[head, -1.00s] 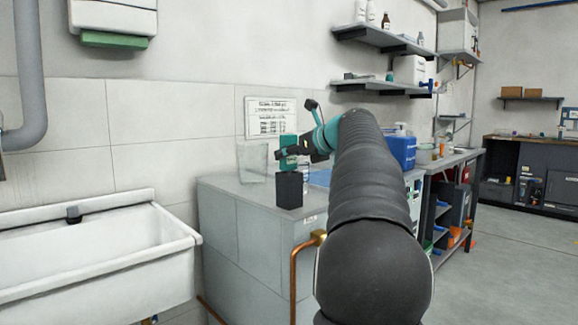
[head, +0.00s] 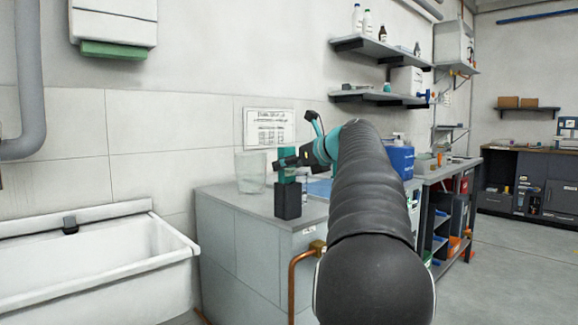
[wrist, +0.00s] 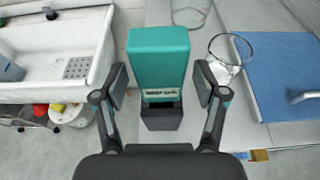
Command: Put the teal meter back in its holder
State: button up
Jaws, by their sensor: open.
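The teal meter (wrist: 158,62) stands upright in the dark holder (wrist: 161,115) in the wrist view. In the head view the meter (head: 287,159) shows as a teal block above the black holder (head: 288,200), on the grey counter. My gripper (wrist: 162,75) is open, with one finger on each side of the meter and a visible gap on both sides. In the head view my gripper (head: 280,163) is beside the meter and partly covers it. How deep the meter sits in the holder is hidden.
A clear glass vessel (head: 250,172) stands left of the holder on the counter (head: 225,192). A blue mat (wrist: 275,75) lies to the right in the wrist view, with a round glass rim (wrist: 231,50) near it. A white sink (head: 100,250) is at the left.

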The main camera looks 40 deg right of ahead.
jog(key=v, duration=1.1)
jog(key=shift+p, duration=0.35)
jog(key=shift+s, duration=0.1)
jog(key=s+a+f+n+g, duration=0.1)
jog(key=a+f+n+g, duration=0.1)
jog(key=a+f+n, duration=0.5)
jog(key=s+a+f+n+g+y, duration=0.1)
jog(key=a+f+n+g, duration=0.2)
jog(key=a, duration=0.7)
jog(key=s+a+f+n, duration=0.1)
jog(key=a+f+n, duration=0.5)
jog(key=a, duration=0.3)
jog(key=s+a+f+n+g+h, duration=0.1)
jog(key=s+a+f+n, duration=0.4)
jog(key=s+f+n, duration=0.3)
jog(key=s+a+f+n+g+h, duration=0.1)
jog(key=s+a+f+n+g, duration=0.1)
jog(key=s+a+f+n, duration=0.4)
notch_tip(320, 180, down, 6)
jog(key=s+n, duration=0.1)
jog(key=n, duration=0.4)
jog(key=shift+s, duration=0.4)
